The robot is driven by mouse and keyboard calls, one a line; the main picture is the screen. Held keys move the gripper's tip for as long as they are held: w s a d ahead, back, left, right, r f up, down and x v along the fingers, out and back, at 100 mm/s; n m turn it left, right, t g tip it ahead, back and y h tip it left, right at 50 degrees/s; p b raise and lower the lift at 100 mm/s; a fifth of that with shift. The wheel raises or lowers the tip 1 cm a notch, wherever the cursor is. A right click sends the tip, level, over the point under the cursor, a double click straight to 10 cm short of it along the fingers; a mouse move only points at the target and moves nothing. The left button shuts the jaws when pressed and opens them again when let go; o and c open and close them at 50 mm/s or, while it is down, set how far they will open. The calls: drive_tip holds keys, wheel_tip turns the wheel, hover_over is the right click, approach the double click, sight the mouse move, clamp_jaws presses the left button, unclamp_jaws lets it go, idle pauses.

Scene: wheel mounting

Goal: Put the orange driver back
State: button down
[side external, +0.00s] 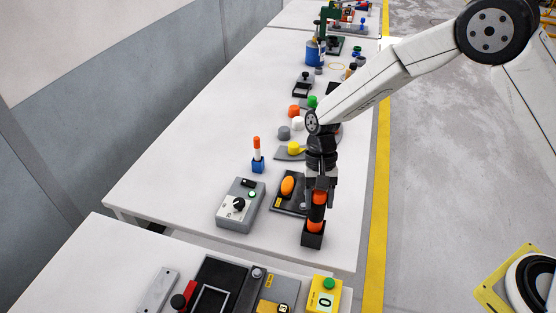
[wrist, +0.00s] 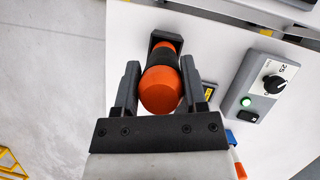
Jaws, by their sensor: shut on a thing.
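The orange driver (side external: 317,213) is an upright orange and black cylinder. Its lower end is at a black square holder (side external: 312,240) near the table's front right corner. My gripper (side external: 320,190) points down and is shut on the driver's upper part. In the wrist view my gripper (wrist: 156,92) has one finger on each side of the driver (wrist: 160,90), whose round orange end faces the camera. The holder (wrist: 165,36) shows around the driver's far end in that view. How deep the driver sits in it is hidden.
A grey control box (side external: 239,205) with a black knob and a black pad with an orange oval (side external: 288,187) stand left of the holder. An orange-and-white stick in a blue base (side external: 257,155) is farther back. A second table (side external: 110,260) is in front.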

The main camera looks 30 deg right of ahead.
drive_tip(key=shift+f, duration=0.4)
drive_tip(key=shift+c, duration=0.7)
unclamp_jaws()
drive_tip(key=shift+f, duration=0.1)
drive_tip(key=v, duration=1.2)
drive_tip(key=shift+r, duration=0.2)
drive_tip(key=shift+d, duration=0.15)
